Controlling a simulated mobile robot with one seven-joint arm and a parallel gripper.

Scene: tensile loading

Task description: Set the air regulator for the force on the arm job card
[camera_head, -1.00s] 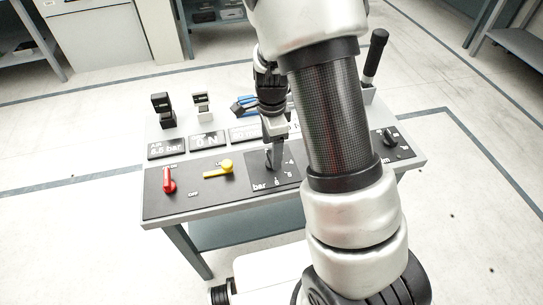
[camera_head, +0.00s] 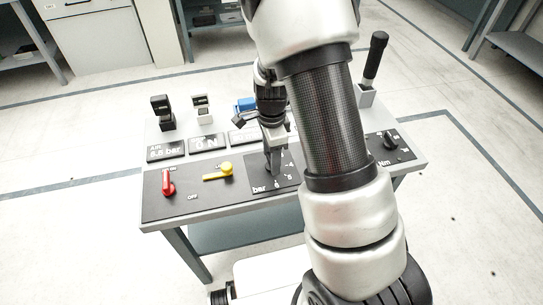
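The air regulator is a dial on a dark panel marked bar (camera_head: 262,180), in the middle of the bench's front panel. My gripper (camera_head: 274,166) points down over this dial, with its fingertips at the knob. The fingers and my arm hide most of the knob and part of the scale, so I cannot tell its setting or whether the fingers are closed on it. An air display (camera_head: 166,150) at the left reads about 6.5 bar. The display beside it (camera_head: 207,143) reads 0 N. I cannot make out an arm job card.
A red lever (camera_head: 168,182) and a yellow lever (camera_head: 217,171) are left of the dial. A dark knob marked Nm (camera_head: 390,139) is at the right. A black-handled tool (camera_head: 375,60) stands upright behind it. A blue object (camera_head: 245,104) lies behind my gripper.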

